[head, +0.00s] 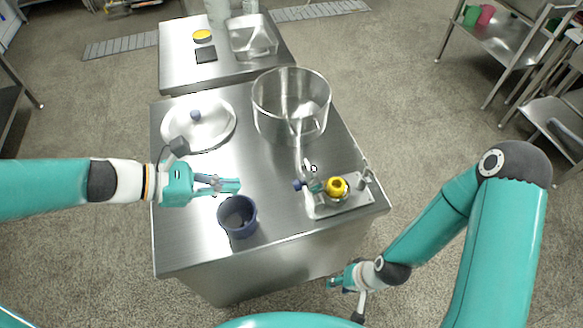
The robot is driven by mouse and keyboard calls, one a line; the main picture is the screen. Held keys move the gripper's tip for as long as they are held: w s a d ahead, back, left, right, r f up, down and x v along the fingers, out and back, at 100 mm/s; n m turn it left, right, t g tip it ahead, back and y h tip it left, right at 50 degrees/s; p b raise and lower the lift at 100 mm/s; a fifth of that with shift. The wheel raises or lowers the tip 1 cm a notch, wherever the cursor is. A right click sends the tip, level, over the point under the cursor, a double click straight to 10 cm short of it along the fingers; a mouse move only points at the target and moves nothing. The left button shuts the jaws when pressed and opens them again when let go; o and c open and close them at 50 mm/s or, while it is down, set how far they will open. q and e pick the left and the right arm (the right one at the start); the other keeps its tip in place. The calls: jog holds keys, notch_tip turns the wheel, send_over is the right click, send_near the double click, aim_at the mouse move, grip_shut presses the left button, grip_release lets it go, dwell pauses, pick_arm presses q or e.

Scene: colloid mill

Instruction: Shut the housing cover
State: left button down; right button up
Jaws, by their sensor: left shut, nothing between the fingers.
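A small machine on a grey base plate (326,210) stands at the front right of the steel table. It has a yellow ring (338,187) on top, a blue knob (298,186) on its left side and small metal parts around it. I cannot clearly make out which part is the housing cover or how it sits. My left gripper (230,186) is shut and empty over the table, left of the machine and apart from it. My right gripper (334,284) hangs in front of the table, below its top; its fingers are too small to read.
A dark blue cup (238,217) stands just below my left gripper in the picture. A large steel pot (291,103) stands behind the machine. A round lid with a blue knob (198,124) lies at the back left. A second table (181,63) is behind.

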aim_at(304, 181)
pick_arm(q)
jog(key=d+r+b+x, duration=0.1)
jog(key=r+x, duration=0.1)
jog(key=x, duration=1)
jog(key=shift+w+d, duration=0.25)
jog(key=shift+d, duration=0.25)
jog(key=shift+r, duration=0.15)
